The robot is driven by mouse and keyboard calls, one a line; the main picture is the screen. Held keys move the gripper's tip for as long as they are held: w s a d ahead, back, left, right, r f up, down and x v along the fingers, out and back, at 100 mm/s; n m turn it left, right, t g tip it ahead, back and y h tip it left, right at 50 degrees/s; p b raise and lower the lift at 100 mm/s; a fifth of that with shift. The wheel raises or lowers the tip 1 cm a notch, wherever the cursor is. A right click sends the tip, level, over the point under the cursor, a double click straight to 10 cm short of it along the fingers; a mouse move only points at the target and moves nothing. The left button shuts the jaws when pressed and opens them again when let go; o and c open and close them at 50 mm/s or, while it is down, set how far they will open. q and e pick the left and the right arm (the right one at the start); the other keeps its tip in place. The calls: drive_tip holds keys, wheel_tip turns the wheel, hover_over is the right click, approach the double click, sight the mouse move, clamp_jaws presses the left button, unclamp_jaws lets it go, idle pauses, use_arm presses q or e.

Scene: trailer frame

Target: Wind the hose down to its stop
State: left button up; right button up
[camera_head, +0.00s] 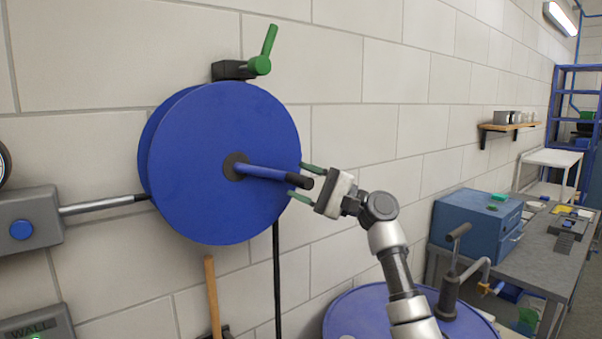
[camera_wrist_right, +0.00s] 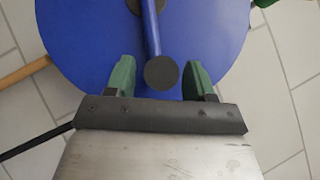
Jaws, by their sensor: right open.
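The blue hose reel (camera_head: 200,165) is mounted on the wall, its round face toward me. A blue crank arm runs from its dark hub to a black-tipped handle (camera_head: 299,181) at the right. My right gripper (camera_head: 299,181) is open, with its green fingers on either side of the handle end. In the right wrist view the round black handle end (camera_wrist_right: 161,73) sits between the open fingers, with gaps visible at both sides. The black hose (camera_head: 277,285) hangs down from the reel. My left gripper is not in view.
A green lever (camera_head: 265,55) sits above the reel. A grey box (camera_head: 25,222) with a blue button and a metal rod stand at the left. A wooden handle (camera_head: 212,290) leans below. A blue drum (camera_head: 345,312) and a workbench (camera_head: 530,250) are at the right.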

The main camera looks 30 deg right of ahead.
drive_tip(key=shift+w+a+r, duration=0.1)
drive_tip(key=shift+w+a, duration=0.1)
drive_tip(key=shift+a, duration=0.15)
drive_tip(key=shift+d, duration=0.1)
clamp_jaws()
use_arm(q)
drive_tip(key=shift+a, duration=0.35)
use_arm(e)
drive_tip(key=shift+f, duration=0.2)
use_arm(q)
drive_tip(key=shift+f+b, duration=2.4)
drive_tip(key=shift+b, duration=0.1)
use_arm(e)
drive_tip(key=a+f+m+t+h, duration=0.7)
drive_tip(key=m+t, duration=0.3)
drive_tip(key=m, duration=0.4)
drive_tip(key=shift+s+f+m, duration=0.15)
drive_tip(key=shift+s+m, duration=0.1)
drive_tip(key=shift+m, duration=0.05)
drive_tip(key=shift+a, duration=0.1)
